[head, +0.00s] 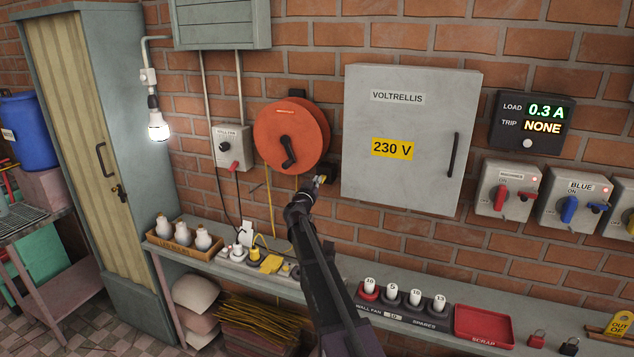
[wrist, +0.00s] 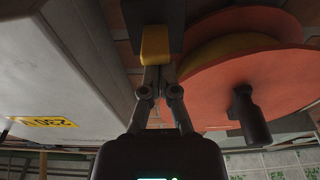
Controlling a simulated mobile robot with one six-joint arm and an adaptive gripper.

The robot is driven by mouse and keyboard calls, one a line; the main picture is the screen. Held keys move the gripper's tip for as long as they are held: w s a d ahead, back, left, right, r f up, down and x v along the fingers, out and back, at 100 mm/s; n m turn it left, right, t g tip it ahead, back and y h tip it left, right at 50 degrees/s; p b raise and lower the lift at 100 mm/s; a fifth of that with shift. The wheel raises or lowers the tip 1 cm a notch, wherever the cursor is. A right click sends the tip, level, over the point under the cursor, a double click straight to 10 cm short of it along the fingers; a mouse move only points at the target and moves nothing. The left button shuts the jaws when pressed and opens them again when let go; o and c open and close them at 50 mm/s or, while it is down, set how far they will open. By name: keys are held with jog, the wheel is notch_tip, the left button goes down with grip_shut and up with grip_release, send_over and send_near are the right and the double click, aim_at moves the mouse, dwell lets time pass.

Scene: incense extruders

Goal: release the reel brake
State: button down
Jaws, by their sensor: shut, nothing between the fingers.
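The orange cable reel (head: 291,137) with a black crank hangs on the brick wall. At its lower right is a small dark block (head: 325,172), which I take to be the reel brake. In the wrist view, a yellow tab (wrist: 155,44) sticks out from the dark block (wrist: 150,12), beside the orange reel (wrist: 215,85). My gripper (head: 317,184) is at this block. In the wrist view its fingertips (wrist: 158,76) are shut and empty, right at the yellow tab's end. I cannot tell whether they touch it.
The grey VOLTRELLIS cabinet (head: 410,138) stands out from the wall close on the right. A wall fan switch box (head: 232,148) is left of the reel. A shelf (head: 345,268) below carries bulbs, plugs, fuses and a red scrap tray (head: 484,325). Yellow cable hangs under the reel.

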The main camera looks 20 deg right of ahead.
jog(key=shift+d+f, duration=0.1)
jog(key=shift+f, duration=0.25)
jog(key=s+a+f+b, duration=0.4)
jog(key=s+f+b, duration=0.1)
jog(key=f+b, duration=0.2)
jog(key=shift+s+a, duration=0.25)
jog(key=shift+a, duration=0.05)
dwell(0.4)
jog(key=shift+d, duration=0.1)
